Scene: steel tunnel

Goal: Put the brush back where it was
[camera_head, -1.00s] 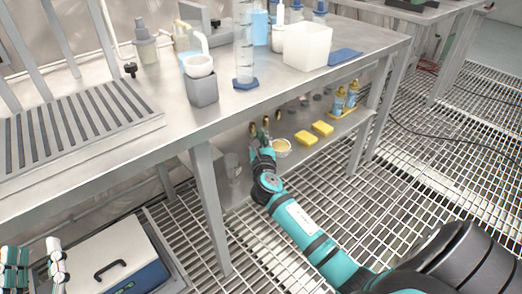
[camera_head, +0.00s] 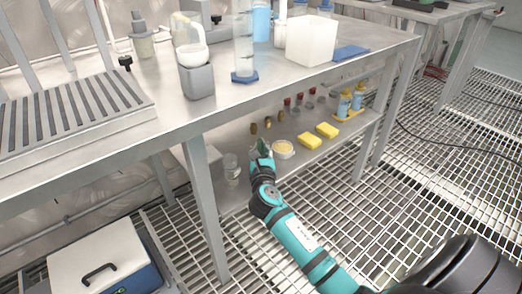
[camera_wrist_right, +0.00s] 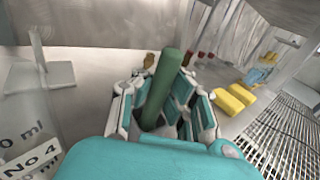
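A green cylindrical handle (camera_wrist_right: 163,88), which I take to be the brush, stands tilted between the fingers of my right gripper (camera_wrist_right: 165,108) in the right wrist view. The fingers close around it; its lower end is hidden between them. In the head view my right gripper (camera_head: 262,161) is at the lower shelf (camera_head: 325,150), left of a small bowl with yellow contents (camera_head: 283,150). A bit of green shows at its tip. In the wrist view a pale stand with an upright post (camera_wrist_right: 42,75) is on the left. My left gripper is out of view.
A clear container (camera_head: 232,170) stands left of my right gripper. Yellow sponges (camera_head: 310,141) and blue bottles (camera_head: 344,103) are to the right on the shelf. The table top (camera_head: 285,91) overhangs the shelf, and a table leg (camera_head: 205,210) stands on the left.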

